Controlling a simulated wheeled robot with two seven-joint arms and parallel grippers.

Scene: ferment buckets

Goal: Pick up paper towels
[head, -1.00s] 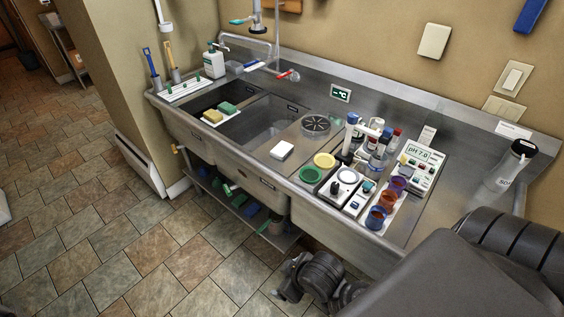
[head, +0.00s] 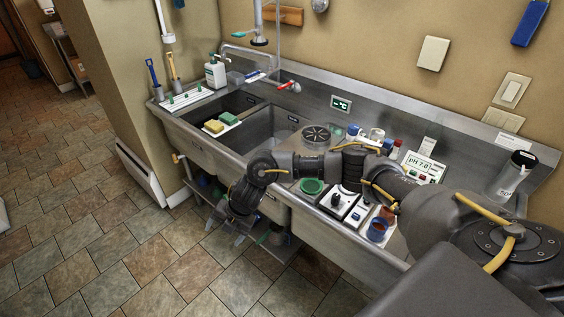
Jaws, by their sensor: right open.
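I cannot make out paper towels for sure in the head view. A small white square pad, seen earlier on the counter beside the sink, is now hidden behind my right arm. My right gripper (head: 226,229) hangs in front of the sink's front face, fingers pointing down, open with nothing visible between them. It is below the counter edge, in front of the lower shelf. My left gripper is not in view.
The steel sink counter (head: 462,150) holds a pH meter (head: 423,168), orange and blue cups (head: 378,229), a green lid (head: 312,186), a soap bottle (head: 215,72) and sponges (head: 214,126). A lower shelf (head: 285,247) sits beneath. The tiled floor (head: 110,230) at left is clear.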

